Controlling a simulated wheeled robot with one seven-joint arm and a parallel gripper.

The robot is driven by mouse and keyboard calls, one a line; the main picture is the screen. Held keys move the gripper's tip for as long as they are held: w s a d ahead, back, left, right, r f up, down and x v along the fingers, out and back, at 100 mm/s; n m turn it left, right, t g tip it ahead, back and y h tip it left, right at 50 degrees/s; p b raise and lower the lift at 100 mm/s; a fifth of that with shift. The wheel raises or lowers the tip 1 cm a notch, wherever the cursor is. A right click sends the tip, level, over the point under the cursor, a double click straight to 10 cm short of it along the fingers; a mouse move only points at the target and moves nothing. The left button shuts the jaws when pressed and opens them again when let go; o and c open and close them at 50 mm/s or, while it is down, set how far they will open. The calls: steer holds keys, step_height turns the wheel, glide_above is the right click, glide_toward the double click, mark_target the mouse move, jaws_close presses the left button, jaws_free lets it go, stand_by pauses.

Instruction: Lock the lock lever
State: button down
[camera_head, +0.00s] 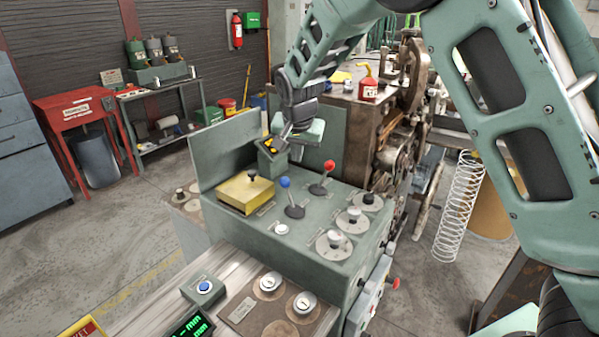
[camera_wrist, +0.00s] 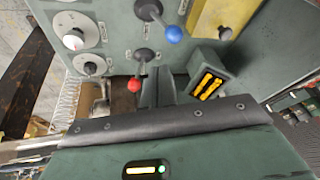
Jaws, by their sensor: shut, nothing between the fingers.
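A lever with a red ball (camera_head: 329,165) and a lever with a blue ball (camera_head: 285,182) stand on the green control panel (camera_head: 262,225). I cannot read which is the lock lever. My gripper (camera_head: 287,132) is over the panel's far edge. In the wrist view, my gripper's fingers (camera_wrist: 158,85) are together and hold nothing. There, the red ball (camera_wrist: 134,85) is just left of the fingers, and the blue ball (camera_wrist: 174,35) is beyond their tips. Whether they touch any lever is unclear.
A small box with yellow strips (camera_wrist: 208,82) stands right of the fingers. A raised green plate (camera_head: 225,150) borders the back left. The coiling machine (camera_head: 365,130) is behind, with a wire spring (camera_head: 459,207) at right.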

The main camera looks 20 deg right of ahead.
steer(key=shift+s+a+r+b, duration=0.1)
steer(key=shift+a+r+b, duration=0.1)
steer(key=shift+r, duration=0.5)
steer(key=shift+s+a+r+b, duration=0.15)
steer(key=shift+a+r, duration=0.1)
steer(key=shift+r, duration=0.4)
steer(key=shift+a+r+b, duration=0.15)
steer(key=shift+a+r, duration=0.05)
steer(key=shift+r, duration=0.5)
